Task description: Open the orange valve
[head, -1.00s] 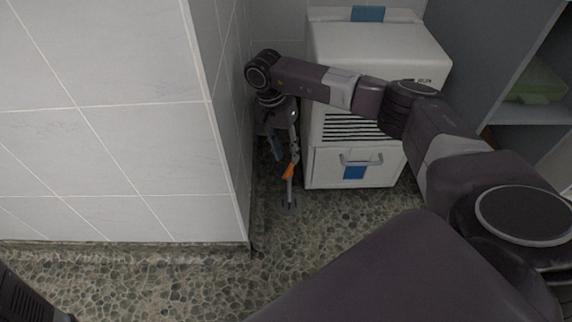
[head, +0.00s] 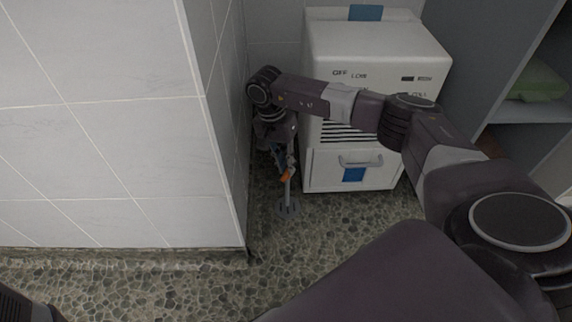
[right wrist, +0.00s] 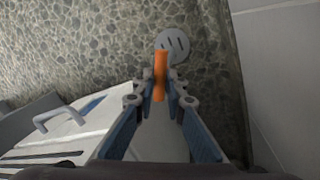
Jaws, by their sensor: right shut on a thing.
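The orange valve (head: 285,177) is a small handle on a thin grey upright pipe, low in the gap between the tiled wall and the white machine. It shows better in the right wrist view (right wrist: 160,72), as an orange bar between the fingertips. My right gripper (head: 284,161) reaches down from above and is shut on the handle; its blue-grey fingers lie on both sides of it in the right wrist view (right wrist: 161,97). The fingers and wrist partly hide the valve in the head view. My left gripper is not in view.
The white machine (head: 375,50) with a front handle and blue patch stands just right of the valve. The tiled wall (head: 110,120) is close on the left. A round slotted grey plate (right wrist: 173,44) lies on the pebbled floor. A grey shelf (head: 530,110) stands at the right.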

